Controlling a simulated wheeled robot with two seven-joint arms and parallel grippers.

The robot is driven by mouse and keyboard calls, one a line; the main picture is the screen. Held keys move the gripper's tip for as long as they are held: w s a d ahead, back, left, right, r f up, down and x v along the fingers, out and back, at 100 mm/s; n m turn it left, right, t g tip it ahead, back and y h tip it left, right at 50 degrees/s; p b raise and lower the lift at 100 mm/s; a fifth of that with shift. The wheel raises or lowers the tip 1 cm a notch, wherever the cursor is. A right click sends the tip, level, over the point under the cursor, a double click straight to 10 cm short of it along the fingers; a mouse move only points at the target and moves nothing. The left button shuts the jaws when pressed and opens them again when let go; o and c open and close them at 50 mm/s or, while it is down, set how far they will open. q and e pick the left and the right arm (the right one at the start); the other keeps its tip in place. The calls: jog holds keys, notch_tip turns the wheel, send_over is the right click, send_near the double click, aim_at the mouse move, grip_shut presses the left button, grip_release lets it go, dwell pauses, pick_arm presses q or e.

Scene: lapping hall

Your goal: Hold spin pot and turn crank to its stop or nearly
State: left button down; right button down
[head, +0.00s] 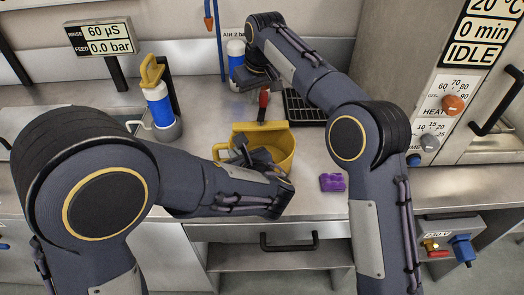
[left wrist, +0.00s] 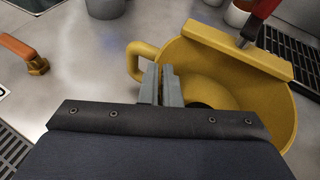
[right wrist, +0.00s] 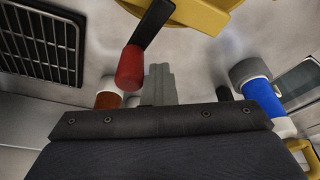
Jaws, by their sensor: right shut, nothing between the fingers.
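The yellow spin pot (head: 284,150) stands on the steel bench, with a bar across its top and a loop handle at its side. It also shows in the left wrist view (left wrist: 270,105). The crank has a dark arm and a red knob (head: 264,97), seen close up in the right wrist view (right wrist: 130,68). My left gripper (left wrist: 163,72) is closed at the pot's rim beside the loop handle; the exact contact is partly hidden. My right gripper (right wrist: 160,72) is shut and empty, beside the red knob; whether they touch I cannot tell.
A blue-and-white bottle (head: 158,105) with a yellow top stands at the left, another bottle (head: 236,62) behind. A black grate (head: 305,108) lies right of the crank. A purple block (head: 332,182) lies near the bench's front edge. A control panel (head: 445,110) is at the right.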

pick_arm(q)
jog(key=shift+s+f, duration=0.1)
jog(key=shift+f, duration=0.25)
pick_arm(e)
jog(key=shift+w+d, duration=0.25)
jog(key=shift+d, duration=0.4)
notch_tip(320, 180, up, 7)
jog(key=shift+a, duration=0.15)
pick_arm(q)
jog(key=c, duration=2.1)
grip_release()
pick_arm(e)
jog(key=shift+s, duration=0.1)
pick_arm(q)
jog(key=o, duration=0.5)
jog(key=shift+o, duration=0.2)
jog(key=shift+r, duration=0.15)
